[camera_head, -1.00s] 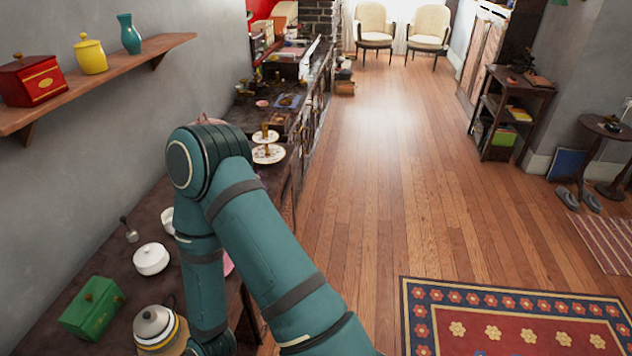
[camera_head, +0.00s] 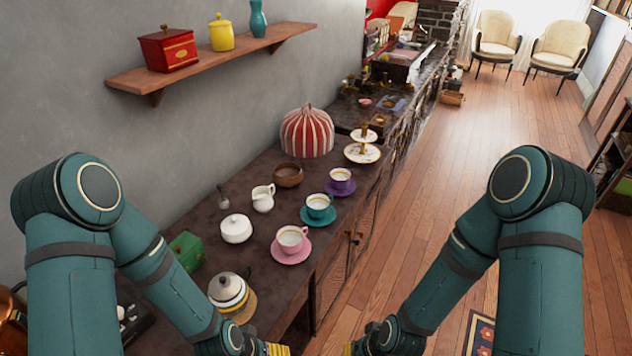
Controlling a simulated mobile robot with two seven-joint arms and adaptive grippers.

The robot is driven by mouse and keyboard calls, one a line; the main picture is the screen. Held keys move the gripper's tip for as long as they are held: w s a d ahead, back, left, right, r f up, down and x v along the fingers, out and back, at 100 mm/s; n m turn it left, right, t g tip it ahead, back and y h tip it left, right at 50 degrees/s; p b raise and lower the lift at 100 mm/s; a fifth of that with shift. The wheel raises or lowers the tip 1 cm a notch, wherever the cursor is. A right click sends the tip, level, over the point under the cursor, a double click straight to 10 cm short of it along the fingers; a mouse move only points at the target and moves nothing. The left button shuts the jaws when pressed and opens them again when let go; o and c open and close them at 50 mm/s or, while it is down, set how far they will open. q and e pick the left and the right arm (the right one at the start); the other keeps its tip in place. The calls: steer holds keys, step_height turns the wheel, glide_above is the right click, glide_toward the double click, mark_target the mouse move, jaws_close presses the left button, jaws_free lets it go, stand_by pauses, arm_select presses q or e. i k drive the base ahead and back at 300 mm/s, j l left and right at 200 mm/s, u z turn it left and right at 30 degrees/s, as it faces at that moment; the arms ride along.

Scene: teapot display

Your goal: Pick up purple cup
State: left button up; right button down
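The purple cup (camera_head: 341,177) looks white with a band near the rim. It stands upright on a purple saucer (camera_head: 341,188) near the right edge of the dark counter. My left gripper (camera_head: 277,349) is at the bottom of the picture, beside the striped teapot, with only its yellow part showing. My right gripper (camera_head: 348,349) is at the bottom, right of the counter edge. Both are well on the near side of the cup. Their fingertips are cut off by the frame, so I cannot see if they are open.
A teal cup (camera_head: 318,205) and a pink cup (camera_head: 291,238) stand on saucers nearer me. A wooden bowl (camera_head: 288,175), creamer (camera_head: 263,198), sugar bowl (camera_head: 236,229) and striped tea cosy (camera_head: 307,131) stand around them. A tiered stand (camera_head: 362,153) is behind. Right of the counter is open floor.

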mark_target(343, 179)
steer(key=z, duration=0.25)
steer(key=i+l, duration=0.55)
steer(key=i, duration=0.15)
steer(key=i+l, duration=0.6)
steer(key=i, duration=0.15)
steer(key=i+l, duration=0.55)
steer(key=i, duration=0.15)
steer(key=i+l, duration=0.55)
steer(key=i, duration=0.15)
steer(key=i+l+u, duration=0.1)
steer(key=u, duration=0.25)
steer(key=i+l+u, duration=0.15)
steer(key=u, duration=0.25)
steer(key=l+u, duration=0.2)
steer(key=u, duration=0.15)
steer(key=i, duration=0.05)
